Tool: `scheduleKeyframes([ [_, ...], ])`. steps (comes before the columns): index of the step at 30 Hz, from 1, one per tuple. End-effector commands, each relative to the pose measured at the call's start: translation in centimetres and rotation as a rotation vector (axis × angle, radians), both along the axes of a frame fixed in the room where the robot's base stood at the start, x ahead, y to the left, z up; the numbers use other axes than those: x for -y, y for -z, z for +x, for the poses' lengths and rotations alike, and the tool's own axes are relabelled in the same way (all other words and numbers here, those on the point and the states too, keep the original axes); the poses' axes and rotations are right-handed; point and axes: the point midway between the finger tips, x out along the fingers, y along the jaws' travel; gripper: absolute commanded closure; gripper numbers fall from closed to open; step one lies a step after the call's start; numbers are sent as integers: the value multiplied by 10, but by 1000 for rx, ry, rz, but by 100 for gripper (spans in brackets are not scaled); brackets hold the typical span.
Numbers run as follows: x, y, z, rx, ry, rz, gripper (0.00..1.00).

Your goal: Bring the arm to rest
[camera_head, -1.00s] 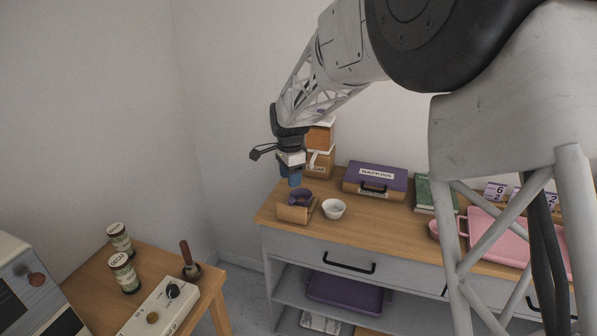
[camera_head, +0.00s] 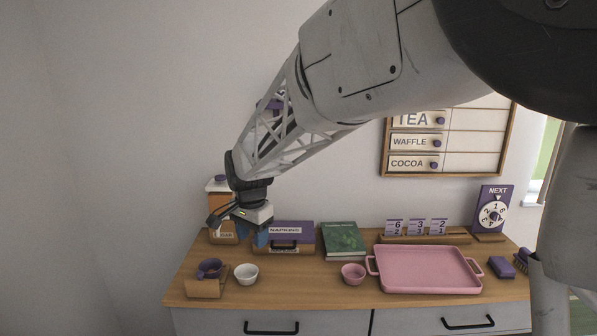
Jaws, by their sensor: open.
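My gripper (camera_head: 261,238) hangs from my arm above the back left of the wooden counter (camera_head: 330,288), with its blue fingers pointing down. It is open, and I see nothing between the fingers. It hides part of the purple napkins box (camera_head: 292,233) and part of the orange-brown canister (camera_head: 218,205) behind it. My arm reaches in from the upper right across the wall.
On the counter are a purple cup (camera_head: 209,267) at a tan holder (camera_head: 203,288), a white bowl (camera_head: 246,273), a pink bowl (camera_head: 353,273), a green book (camera_head: 343,240), a pink tray (camera_head: 425,288) and number cards (camera_head: 418,226). A menu board (camera_head: 416,142) hangs behind.

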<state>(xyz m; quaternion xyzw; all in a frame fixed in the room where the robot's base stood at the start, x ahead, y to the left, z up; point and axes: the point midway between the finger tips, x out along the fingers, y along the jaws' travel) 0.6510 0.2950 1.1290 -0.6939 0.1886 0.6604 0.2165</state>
Motion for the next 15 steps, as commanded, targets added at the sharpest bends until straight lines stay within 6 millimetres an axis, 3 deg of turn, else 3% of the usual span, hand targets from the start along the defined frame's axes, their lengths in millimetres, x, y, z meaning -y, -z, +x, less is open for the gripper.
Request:
scheduleKeyframes([
  [3,35,-13,-19,15,-36,1,50],
  [15,133,-40,-90,62,-173,-9,50],
])
